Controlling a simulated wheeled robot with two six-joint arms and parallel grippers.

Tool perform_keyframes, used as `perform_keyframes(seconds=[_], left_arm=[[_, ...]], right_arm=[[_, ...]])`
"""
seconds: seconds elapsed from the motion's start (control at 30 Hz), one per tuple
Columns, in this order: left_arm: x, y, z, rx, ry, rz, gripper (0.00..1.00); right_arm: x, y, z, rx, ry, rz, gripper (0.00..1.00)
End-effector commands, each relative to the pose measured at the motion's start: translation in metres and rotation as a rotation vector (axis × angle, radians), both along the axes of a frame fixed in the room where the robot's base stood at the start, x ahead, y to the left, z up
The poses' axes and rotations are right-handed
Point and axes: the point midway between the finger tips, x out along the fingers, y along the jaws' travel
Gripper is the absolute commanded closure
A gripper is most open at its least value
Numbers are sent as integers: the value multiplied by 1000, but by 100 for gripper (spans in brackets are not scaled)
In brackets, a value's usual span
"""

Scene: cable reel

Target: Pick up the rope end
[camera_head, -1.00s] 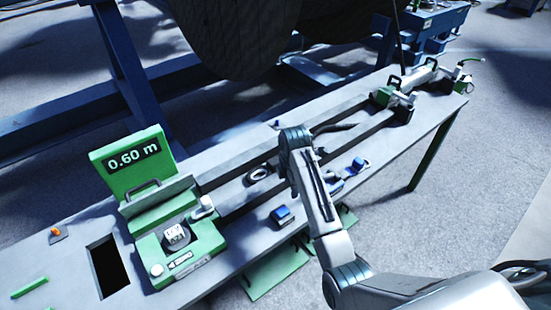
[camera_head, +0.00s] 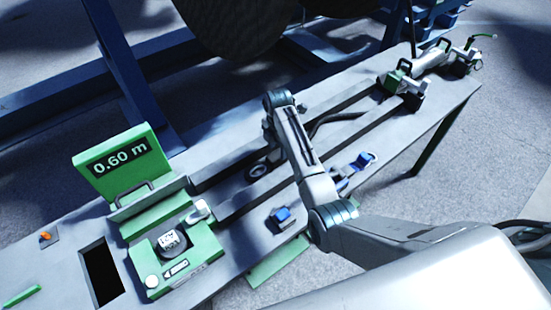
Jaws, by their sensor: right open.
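A dark, rope-like piece (camera_head: 337,118) curves across the bench slots, just right of my right arm's far link. Its left part is hidden behind that link, so I cannot tell where it ends. My right gripper (camera_head: 270,128) is mostly hidden behind its own wrist. It is open, over the middle of the bench near the dark piece. I see no contact between them. My left gripper is not in view.
The grey bench (camera_head: 225,155) has long slots. A green measuring unit (camera_head: 205,245) with a "0.60 m" display (camera_head: 122,160) stands left. A clamp device (camera_head: 405,85) stands at the far right. Blue tools (camera_head: 355,165) lie near the front edge. A large dark reel (camera_head: 235,20) hangs behind.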

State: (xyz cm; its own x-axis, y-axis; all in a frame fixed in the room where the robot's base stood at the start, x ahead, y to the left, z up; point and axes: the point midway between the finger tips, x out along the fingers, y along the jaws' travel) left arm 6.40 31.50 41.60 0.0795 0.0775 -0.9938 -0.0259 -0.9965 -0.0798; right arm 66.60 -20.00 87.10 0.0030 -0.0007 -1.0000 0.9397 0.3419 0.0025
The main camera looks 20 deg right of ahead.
Motion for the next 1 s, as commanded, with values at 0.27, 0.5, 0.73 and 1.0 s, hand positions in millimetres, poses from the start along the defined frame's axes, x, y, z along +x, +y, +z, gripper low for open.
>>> perform_keyframes(seconds=[0.27,0.5,0.73,1.0], left_arm=[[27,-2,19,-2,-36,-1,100],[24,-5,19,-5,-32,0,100],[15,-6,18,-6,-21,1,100],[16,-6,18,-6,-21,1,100]], right_arm=[[-1,8,-37,0,5,-1,53],[-1,8,-47,1,1,-1,53],[-1,8,-46,1,1,-1,78],[0,8,-44,1,-2,-1,100]])
